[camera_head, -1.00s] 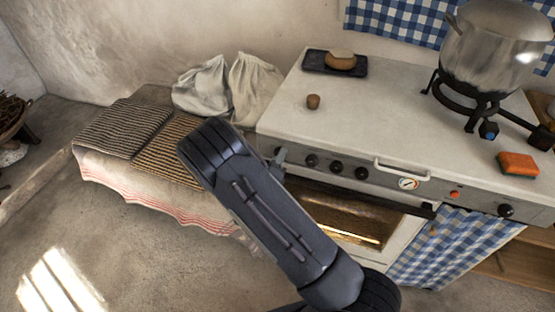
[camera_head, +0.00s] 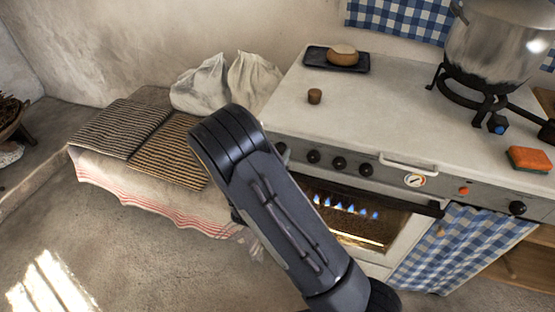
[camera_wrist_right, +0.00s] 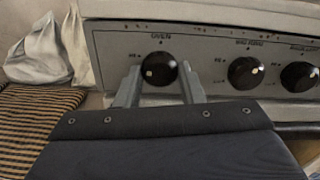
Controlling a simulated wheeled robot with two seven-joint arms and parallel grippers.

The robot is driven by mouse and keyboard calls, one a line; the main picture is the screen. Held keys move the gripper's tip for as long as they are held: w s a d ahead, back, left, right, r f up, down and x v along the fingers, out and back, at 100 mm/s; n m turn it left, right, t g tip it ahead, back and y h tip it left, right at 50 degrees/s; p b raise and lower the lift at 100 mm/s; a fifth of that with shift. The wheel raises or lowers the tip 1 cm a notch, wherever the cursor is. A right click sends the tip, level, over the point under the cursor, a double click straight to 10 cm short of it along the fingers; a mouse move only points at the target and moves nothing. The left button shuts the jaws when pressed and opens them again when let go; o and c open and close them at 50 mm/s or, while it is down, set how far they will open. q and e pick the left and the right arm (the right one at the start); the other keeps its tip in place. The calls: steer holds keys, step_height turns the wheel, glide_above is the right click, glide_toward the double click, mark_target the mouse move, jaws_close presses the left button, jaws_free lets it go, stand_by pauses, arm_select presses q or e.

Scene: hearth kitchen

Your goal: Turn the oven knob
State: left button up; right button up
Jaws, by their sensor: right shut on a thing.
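The oven knob (camera_wrist_right: 158,68) is round and black, under the word OVEN on the stove's grey front panel. My right gripper (camera_wrist_right: 159,71) is shut on it, one grey finger on each side, in the right wrist view. A pale mark shows on the left of the knob's face. In the head view my right arm covers most of the gripper and knob. The oven window (camera_head: 352,222) shows a row of blue flames inside. My left gripper is in neither view.
A striped-cushioned bench (camera_head: 170,150) and cloth sacks (camera_head: 253,80) are left.

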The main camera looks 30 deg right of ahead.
steer(key=m+b, duration=0.1)
steer(key=m, duration=0.1)
steer(key=m+b, duration=0.1)
steer(key=b, duration=0.1)
steer(key=shift+f+m, duration=0.3)
steer(key=shift+m, duration=0.1)
steer(key=m+b, duration=1.1)
steer(key=b, duration=0.4)
steer(key=shift+m, duration=0.3)
steer(key=shift+a+r+m+b, duration=0.1)
steer(key=shift+r+m+b, duration=0.1)
steer(key=shift+m+b, duration=0.5)
steer(key=o, duration=1)
steer(key=shift+r, duration=0.1)
steer(key=p+v, duration=0.1)
steer(key=v, duration=0.6)
steer(key=shift+s+a, duration=0.25)
